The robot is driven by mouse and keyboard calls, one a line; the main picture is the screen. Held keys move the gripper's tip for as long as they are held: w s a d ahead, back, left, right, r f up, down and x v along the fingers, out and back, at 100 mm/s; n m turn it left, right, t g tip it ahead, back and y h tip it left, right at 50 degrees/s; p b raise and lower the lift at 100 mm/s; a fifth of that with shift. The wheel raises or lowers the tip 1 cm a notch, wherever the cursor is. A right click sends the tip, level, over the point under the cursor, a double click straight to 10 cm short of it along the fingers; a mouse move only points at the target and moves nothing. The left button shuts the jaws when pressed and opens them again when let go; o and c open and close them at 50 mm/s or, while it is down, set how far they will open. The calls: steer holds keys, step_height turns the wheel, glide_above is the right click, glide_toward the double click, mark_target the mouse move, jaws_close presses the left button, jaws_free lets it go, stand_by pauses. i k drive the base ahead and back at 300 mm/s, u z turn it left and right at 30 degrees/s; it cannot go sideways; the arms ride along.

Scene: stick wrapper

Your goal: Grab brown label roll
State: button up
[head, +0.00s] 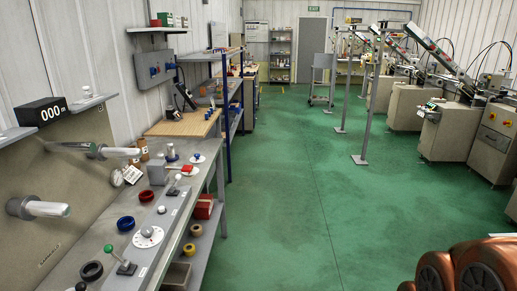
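My gripper is not in view. Rounded copper-coloured parts at the bottom right look like my own arm, far from the bench.
Shelves under the bench hold rolls and boxes. The green floor (290,200) is clear down the middle. Machines (447,133) and posts line the right.

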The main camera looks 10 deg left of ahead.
mark_target(196, 229)
steer(key=i, duration=3.4)
steer(key=u, duration=3.25)
